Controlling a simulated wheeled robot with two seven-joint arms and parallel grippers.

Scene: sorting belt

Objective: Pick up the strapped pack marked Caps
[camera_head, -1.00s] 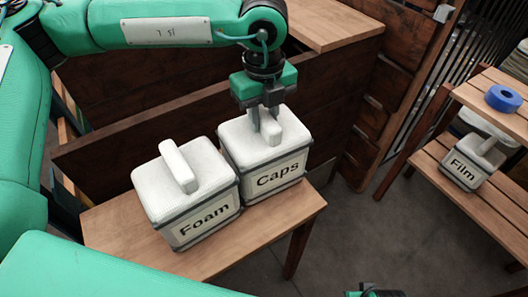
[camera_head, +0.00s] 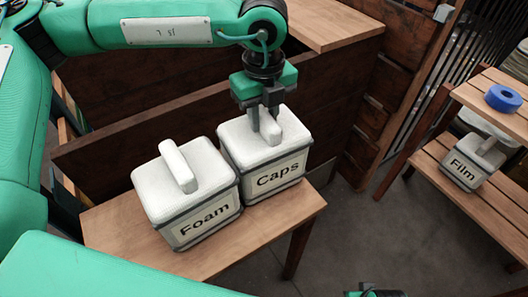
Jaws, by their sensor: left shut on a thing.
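The strapped pack marked Caps (camera_head: 264,160) is a white block with grey bands and a label. It stands upright on the right part of a small wooden table (camera_head: 255,228). My left gripper (camera_head: 264,122) points down from above and is shut on the pack's white top handle. The pack's base appears to rest on the table. At the bottom edge, a small dark and green part (camera_head: 375,291) shows that may belong to my right arm. Its jaws cannot be made out.
A similar pack marked Foam (camera_head: 185,195) stands close on the left of the Caps pack. A pack marked Film (camera_head: 472,163) is on the lower shelf of a wooden rack at right, with a blue ring (camera_head: 503,98) above. A dark wooden panel (camera_head: 120,150) stands behind the table.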

